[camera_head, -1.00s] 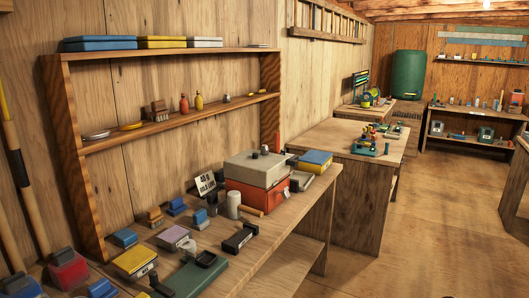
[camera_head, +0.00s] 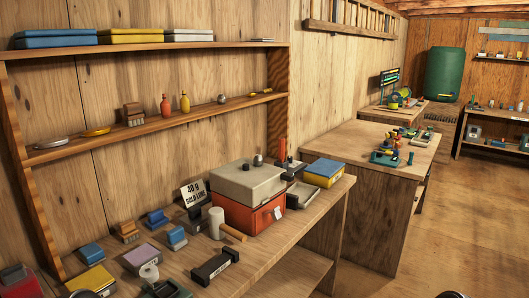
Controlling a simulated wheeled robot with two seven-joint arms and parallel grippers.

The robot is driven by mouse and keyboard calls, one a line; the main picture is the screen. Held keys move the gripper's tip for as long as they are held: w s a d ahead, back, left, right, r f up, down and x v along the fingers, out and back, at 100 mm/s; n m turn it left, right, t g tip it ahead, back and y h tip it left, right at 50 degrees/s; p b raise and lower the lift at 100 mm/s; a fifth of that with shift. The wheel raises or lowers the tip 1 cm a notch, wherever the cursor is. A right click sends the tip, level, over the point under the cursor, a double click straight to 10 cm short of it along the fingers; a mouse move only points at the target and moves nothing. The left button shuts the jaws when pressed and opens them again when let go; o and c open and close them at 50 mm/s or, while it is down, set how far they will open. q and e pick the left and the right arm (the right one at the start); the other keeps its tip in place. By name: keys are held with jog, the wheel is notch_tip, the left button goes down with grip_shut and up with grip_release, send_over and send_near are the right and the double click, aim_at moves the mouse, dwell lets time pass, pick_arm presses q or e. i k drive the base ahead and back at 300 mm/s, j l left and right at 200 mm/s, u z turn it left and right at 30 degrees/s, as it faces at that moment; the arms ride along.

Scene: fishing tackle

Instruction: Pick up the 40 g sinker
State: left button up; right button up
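A small white card (camera_head: 193,193) reading "40 g" stands on the wooden workbench (camera_head: 262,262); its lower line is hard to read. A small dark knob-like piece (camera_head: 258,160) sits on the grey lid of the orange box (camera_head: 239,216). A grey rounded piece (camera_head: 222,98) is on the shelf. I cannot tell which small piece, if any, is the 40 g sinker. Neither gripper shows clearly. Dark rounded shapes at the bottom edge may be parts of my arms.
A wall shelf (camera_head: 180,119) rises behind. A second table (camera_head: 395,212) stands beyond; the floor at right (camera_head: 455,235) is clear.

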aim_at(258, 160)
jog(key=i+l+u, duration=0.1)
jog(key=l, duration=0.25)
jog(key=i+l, duration=0.35)
jog(key=i+l+u, duration=0.15)
jog(key=l, duration=0.2)
jog(key=i+l, duration=0.25)
jog(key=l, duration=0.15)
jog(key=i+l+u, duration=0.15)
jog(key=l, duration=0.2)
jog(key=i+l, duration=0.2)
jog(key=l, duration=0.2)
jog(key=i+l+u, duration=0.15)
jog(key=l, duration=0.25)
